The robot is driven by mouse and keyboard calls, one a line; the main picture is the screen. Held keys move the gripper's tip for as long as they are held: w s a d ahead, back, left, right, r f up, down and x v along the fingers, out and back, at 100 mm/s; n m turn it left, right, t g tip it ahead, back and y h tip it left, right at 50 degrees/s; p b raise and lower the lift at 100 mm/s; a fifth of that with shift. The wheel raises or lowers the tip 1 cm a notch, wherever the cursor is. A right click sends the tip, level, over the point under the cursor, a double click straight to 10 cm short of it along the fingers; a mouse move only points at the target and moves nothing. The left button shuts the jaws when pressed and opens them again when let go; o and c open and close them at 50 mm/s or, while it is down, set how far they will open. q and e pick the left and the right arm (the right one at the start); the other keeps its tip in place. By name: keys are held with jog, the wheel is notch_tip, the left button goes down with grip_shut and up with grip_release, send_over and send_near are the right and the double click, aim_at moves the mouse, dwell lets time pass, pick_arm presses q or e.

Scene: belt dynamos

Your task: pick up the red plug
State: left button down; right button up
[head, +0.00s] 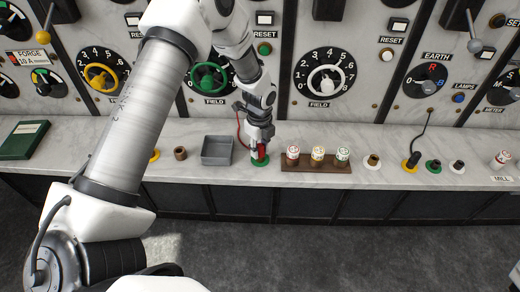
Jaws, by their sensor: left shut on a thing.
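My left gripper (260,148) points down over the marble counter and is shut on the red plug (261,152). Only a small part of the red plug shows between the fingers. A dark red cord loops up at the left side of the gripper. Directly below the plug is a green ring socket (260,162) on the counter; I cannot tell whether the plug is still seated in it or just above it. My right gripper is not in view.
A grey tray (203,158) stands left of the gripper. A wooden rack (315,167) with several labelled fuses stands close on the right. Further right are more sockets and a black-corded plug (412,160). The dial panel (292,110) rises behind.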

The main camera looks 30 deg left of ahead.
aim_at(260, 148)
pick_arm(q)
jog(key=shift+w+r+b, duration=0.1)
jog(key=shift+r+b, duration=0.2)
jog(key=shift+b, duration=0.05)
notch_tip(260, 148, up, 2)
jog(key=shift+r+b, duration=0.1)
jog(key=shift+b, duration=0.4)
jog(key=shift+s+d+r, duration=0.2)
jog(key=shift+s+d, duration=0.1)
jog(key=shift+s, duration=0.25)
jog(key=s+d+b, duration=0.1)
jog(key=s, duration=0.1)
jog(key=s+d+b, duration=0.1)
jog(key=s, duration=0.1)
jog(key=s+d, duration=0.1)
jog(key=shift+s+d+r+b, duration=0.2)
jog(key=shift+s+d+b, duration=0.2)
jog(key=s+d+r, duration=0.1)
jog(key=s+d, duration=0.3)
jog(key=s, duration=0.2)
jog(key=shift+s+d, duration=0.15)
jog(key=shift+s, duration=0.1)
